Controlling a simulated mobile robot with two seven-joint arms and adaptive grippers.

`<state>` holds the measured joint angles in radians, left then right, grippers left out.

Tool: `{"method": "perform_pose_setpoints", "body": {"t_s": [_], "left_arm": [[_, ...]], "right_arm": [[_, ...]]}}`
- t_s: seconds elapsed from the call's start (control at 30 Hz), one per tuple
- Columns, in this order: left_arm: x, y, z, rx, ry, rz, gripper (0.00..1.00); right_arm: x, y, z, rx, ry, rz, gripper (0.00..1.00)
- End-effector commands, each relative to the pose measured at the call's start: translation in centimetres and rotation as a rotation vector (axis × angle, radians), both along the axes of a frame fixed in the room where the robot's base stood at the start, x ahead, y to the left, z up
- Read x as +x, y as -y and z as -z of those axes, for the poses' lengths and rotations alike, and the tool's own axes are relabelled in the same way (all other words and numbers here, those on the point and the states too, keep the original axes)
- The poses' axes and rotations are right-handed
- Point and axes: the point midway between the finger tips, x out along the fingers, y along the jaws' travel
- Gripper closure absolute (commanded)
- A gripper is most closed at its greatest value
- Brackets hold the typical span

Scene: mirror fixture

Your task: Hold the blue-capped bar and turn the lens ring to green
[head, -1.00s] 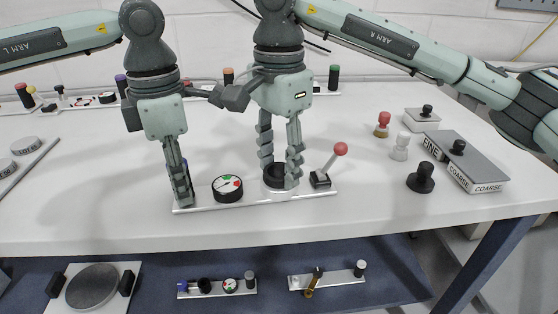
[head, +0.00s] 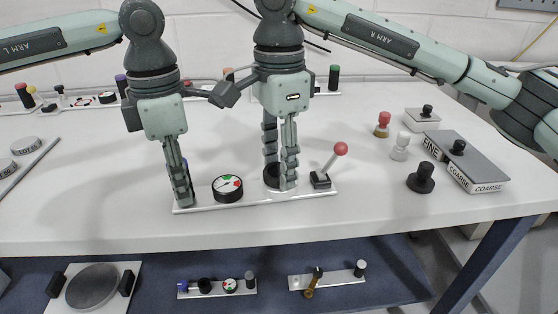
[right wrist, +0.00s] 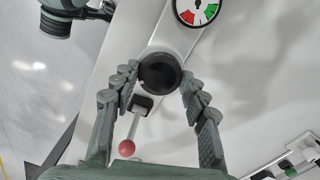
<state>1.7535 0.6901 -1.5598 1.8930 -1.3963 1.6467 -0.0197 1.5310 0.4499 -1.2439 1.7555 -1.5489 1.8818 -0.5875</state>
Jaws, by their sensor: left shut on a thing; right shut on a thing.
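My left gripper (head: 182,193) points down at the left end of a white plate (head: 256,197). It is shut on the blue-capped bar (head: 185,164), which its fingers mostly hide; only a little blue shows. My right gripper (head: 281,178) is shut on the black lens ring (head: 270,176), with one finger on each side. In the right wrist view the dark round ring (right wrist: 160,73) lies between the fingertips (right wrist: 159,82). Between the grippers sits a round dial (head: 227,188) with red, white and green sectors. Its pointer's exact reading is too small to tell.
A lever with a red ball (head: 340,149) stands close right of the right gripper. Further right are a black knob (head: 421,179), small stamps and a grey block (head: 466,164). Several fixtures line the back. The table front is clear.

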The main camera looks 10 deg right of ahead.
Motion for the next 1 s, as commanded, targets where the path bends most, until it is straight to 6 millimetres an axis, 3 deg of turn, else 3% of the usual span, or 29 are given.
{"method": "perform_pose_setpoints", "body": {"t_s": [0.2, 0.57, 1.0], "left_arm": [[0.0, 0.0, -0.1, -0.001, 0.0, 0.001, 1.0], [0.0, 0.0, -0.1, -0.001, 0.0, 0.001, 1.0], [0.0, 0.0, 0.0, -0.001, 0.0, 0.001, 1.0]], "right_arm": [[0.0, 0.0, -0.1, 0.001, 0.001, -0.001, 0.35], [0.1, 0.0, -0.7, 0.001, 0.003, -0.001, 0.35], [0.1, -0.1, -9.2, 0.001, 0.004, -0.001, 0.35]]}}
